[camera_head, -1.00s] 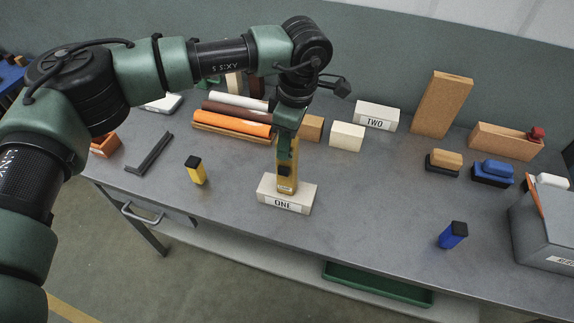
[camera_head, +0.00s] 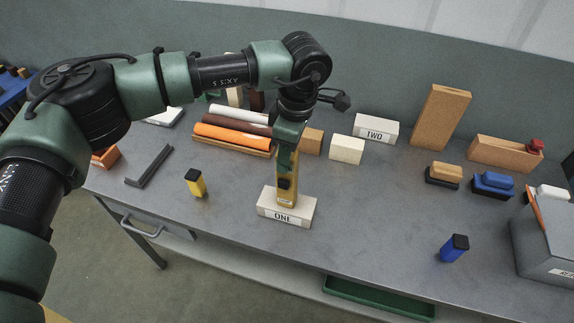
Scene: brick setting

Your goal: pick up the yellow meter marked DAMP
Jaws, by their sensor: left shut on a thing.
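A yellow meter (camera_head: 286,193) with a dark patch and a small pale label stands upright at the pale block marked ONE (camera_head: 299,218). The label is too small to read, so I cannot confirm DAMP. My left gripper (camera_head: 287,156) reaches down from above and is shut on the meter's upper part, hiding its top. The meter's lower end overlaps the block in the picture; I cannot tell whether it still touches it. My right gripper is not in view.
A yellow marker-like piece with a black top (camera_head: 195,183) stands to the left. A dark bar (camera_head: 149,166) lies farther left. Coloured rolls (camera_head: 226,136), a cream block (camera_head: 347,150) and the block marked TWO (camera_head: 376,129) stand behind. A blue piece (camera_head: 454,249) stands front right.

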